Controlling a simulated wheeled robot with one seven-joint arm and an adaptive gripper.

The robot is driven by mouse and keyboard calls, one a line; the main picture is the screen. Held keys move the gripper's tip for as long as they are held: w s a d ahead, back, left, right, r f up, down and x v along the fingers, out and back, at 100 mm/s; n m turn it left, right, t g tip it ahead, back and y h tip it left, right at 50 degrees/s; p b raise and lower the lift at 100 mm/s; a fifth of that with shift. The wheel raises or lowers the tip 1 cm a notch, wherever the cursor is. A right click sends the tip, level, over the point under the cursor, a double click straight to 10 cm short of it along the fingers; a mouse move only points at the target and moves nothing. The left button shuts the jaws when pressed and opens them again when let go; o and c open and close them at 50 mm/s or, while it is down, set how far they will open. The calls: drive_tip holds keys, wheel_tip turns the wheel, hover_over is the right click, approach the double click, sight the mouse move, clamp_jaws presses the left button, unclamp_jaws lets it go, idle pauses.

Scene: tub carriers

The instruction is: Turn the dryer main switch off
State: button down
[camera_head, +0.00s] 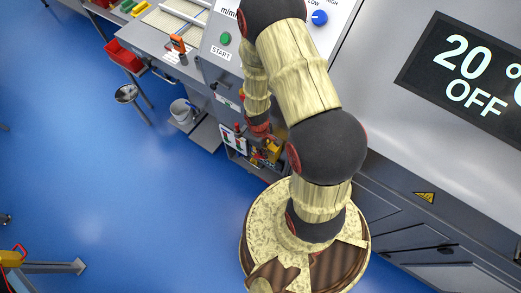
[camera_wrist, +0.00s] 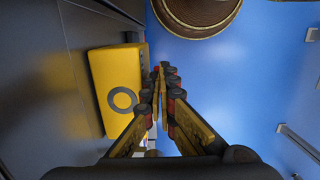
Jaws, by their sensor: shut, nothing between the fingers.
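A yellow box (camera_wrist: 108,90) with a dark grey ring on its face is on the dark cabinet front, left of my gripper in the wrist view. Its ring may be a switch marking; I cannot tell, and no knob or lever is clear. My gripper (camera_wrist: 163,70) is shut and empty, its fingertips together just right of the box. I cannot tell whether its near finger touches the box. In the head view my arm reaches down to the cabinet front, where yellow parts (camera_head: 270,151) show, partly hidden. The dryer display (camera_head: 470,72) reads 20 °C and OFF.
A green START button (camera_head: 225,38) and a blue knob (camera_head: 319,17) are on the panel above. A grey bucket (camera_head: 183,111), a stool (camera_head: 127,93) and a red bin (camera_head: 124,54) stand left. Blue floor (camera_head: 120,200) is open at the lower left.

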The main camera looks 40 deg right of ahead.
drive_tip(key=shift+s+d+f+b, duration=0.2)
drive_tip(key=shift+s+f+b, duration=0.05)
drive_tip(key=shift+s, duration=0.2)
drive_tip(key=shift+s+d+f+b, duration=0.15)
drive_tip(key=shift+s+f+b, duration=0.1)
drive_tip(key=shift+s, duration=0.35)
drive_tip(key=shift+w+r, duration=0.1)
idle(0.6)
drive_tip(key=shift+r+p, duration=0.75)
drive_tip(key=shift+r, duration=0.1)
